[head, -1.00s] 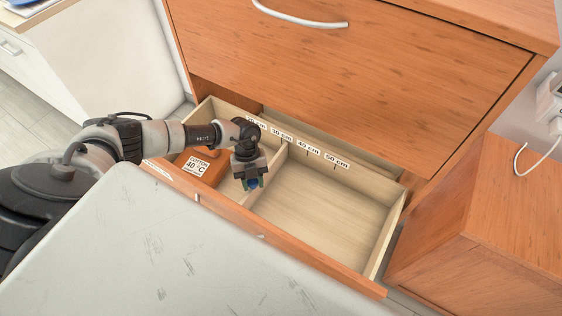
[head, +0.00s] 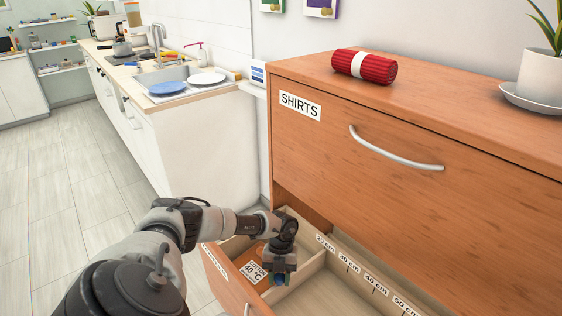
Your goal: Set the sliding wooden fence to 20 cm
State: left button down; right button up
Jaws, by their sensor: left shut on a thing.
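The pale wooden fence (head: 308,269) stands across the open drawer (head: 238,300). Its far end meets the back wall close to the "20 cm" label (head: 325,243); the exact mark is hard to read from here. The labels "30 cm" (head: 349,263), "40 cm" (head: 376,284) and "50 cm" (head: 405,306) follow to the right. My left gripper (head: 279,280) points down into the drawer and is shut at the fence, with its fingertips and the grip point partly hidden. My right gripper is not in view.
An orange item labelled "40 °C" (head: 254,272) lies in the left compartment. The closed "SHIRTS" drawer (head: 400,190) is above. A kitchen counter (head: 190,100) is behind left.

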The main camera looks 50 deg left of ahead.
pick_arm(q)
jog(key=c, duration=1.1)
grip_release()
jog(key=shift+a+r, duration=0.1)
jog(key=shift+a, duration=0.25)
jog(key=o, duration=0.4)
jog(key=shift+c, duration=0.2)
jog(key=shift+w+r, duration=0.1)
jog(key=shift+r, duration=0.2)
jog(key=v, duration=1)
